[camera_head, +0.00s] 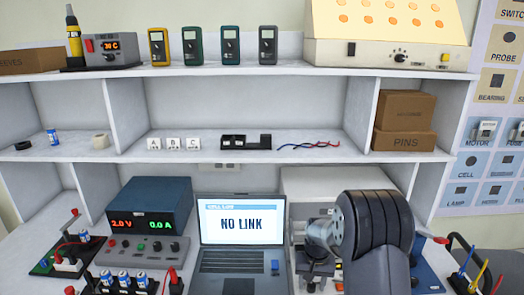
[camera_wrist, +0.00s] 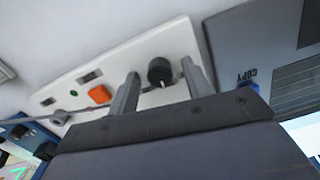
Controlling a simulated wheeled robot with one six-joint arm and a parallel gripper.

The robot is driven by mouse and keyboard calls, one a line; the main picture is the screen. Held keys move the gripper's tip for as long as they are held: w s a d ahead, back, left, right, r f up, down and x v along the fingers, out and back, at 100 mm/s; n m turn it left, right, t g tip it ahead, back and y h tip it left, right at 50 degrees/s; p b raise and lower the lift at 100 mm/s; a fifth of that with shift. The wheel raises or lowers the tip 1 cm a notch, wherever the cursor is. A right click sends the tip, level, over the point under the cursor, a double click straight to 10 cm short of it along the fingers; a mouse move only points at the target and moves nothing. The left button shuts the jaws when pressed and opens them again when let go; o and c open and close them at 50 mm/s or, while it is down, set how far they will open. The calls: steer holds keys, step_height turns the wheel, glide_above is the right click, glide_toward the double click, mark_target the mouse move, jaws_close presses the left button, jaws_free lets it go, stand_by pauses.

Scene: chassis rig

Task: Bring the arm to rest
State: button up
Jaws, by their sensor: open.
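My arm (camera_head: 372,238) shows at the lower right of the head view, bent over the bench in front of the white box (camera_head: 330,186) beside the laptop. Its gripper is not clearly visible there. In the wrist view my gripper (camera_wrist: 157,82) has its two grey fingers apart, with nothing held between them. A black knob (camera_wrist: 160,71) on a white panel (camera_wrist: 128,62) shows between the fingertips. I cannot tell how far the knob is from them.
The laptop (camera_head: 240,222) reads "NO LINK". A power supply (camera_head: 148,208) stands left of it. The panel carries an orange button (camera_wrist: 100,94). Shelves (camera_head: 240,141) with small items run above the bench. Several wires (camera_head: 475,268) stand at the lower right.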

steer(key=shift+r, duration=0.1)
stand_by(0.5)
steer(key=shift+r, duration=0.4)
step_height(320, 180, up, 10)
step_height(320, 180, down, 11)
steer(key=shift+r, duration=0.1)
steer(key=n+p, duration=0.2)
steer(key=n, duration=0.2)
steer(key=shift+r+n, duration=0.1)
steer(key=shift+n, duration=0.2)
steer(key=n+p, duration=0.3)
steer(key=n, duration=0.1)
steer(key=shift+n, duration=0.4)
step_height(320, 180, up, 11)
steer(key=b, duration=0.1)
steer(key=shift+f, duration=0.2)
